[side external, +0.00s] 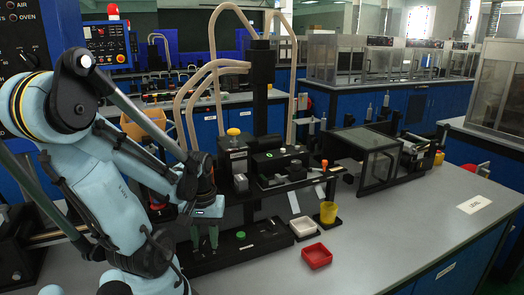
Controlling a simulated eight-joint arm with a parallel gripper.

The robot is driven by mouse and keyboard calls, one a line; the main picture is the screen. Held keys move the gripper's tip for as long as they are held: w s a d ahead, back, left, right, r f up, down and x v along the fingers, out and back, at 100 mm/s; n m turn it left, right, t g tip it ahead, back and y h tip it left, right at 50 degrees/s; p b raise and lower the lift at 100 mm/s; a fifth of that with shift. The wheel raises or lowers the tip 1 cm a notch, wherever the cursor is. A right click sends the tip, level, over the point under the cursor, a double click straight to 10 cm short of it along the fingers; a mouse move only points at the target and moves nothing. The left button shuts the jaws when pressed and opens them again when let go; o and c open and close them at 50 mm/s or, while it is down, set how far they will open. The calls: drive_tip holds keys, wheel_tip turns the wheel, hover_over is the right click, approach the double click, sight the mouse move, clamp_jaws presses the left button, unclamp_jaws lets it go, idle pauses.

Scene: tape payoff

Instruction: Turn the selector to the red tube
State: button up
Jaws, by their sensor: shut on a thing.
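My gripper (204,240) points down over the left end of a long black base (262,236) on the grey bench. Its two pale green fingers are shut on a small dark part there, which I take for the selector. The fingers and my wrist hide most of that part, so its pointing direction cannot be told. A green round spot (240,235) shows on the base just right of the fingers. I cannot make out a red tube for certain; the tubes in clear view (222,66) are beige and curve down behind my arm.
A black machine with a yellow knob (233,132) stands behind the base. A glass-sided box (378,168) stands farther right. The front right bench (420,235) is mostly clear.

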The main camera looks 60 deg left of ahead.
sight(207, 240)
drive_tip(key=shift+n, duration=0.4)
drive_tip(key=o, duration=1)
drive_tip(key=shift+o, duration=0.2)
drive_tip(key=shift+r, duration=0.1)
wheel_tip(207, 240, up, 12)
idle(0.4)
drive_tip(key=shift+w, duration=0.15)
drive_tip(key=w+d+f+m+t, duration=0.2)
drive_tip(key=w+d+m+t, duration=0.5)
drive_tip(key=w+d+m, duration=0.6)
drive_tip(key=w+d, duration=0.2)
drive_tip(key=w, duration=0.1)
drive_tip(key=shift+m, duration=0.4)
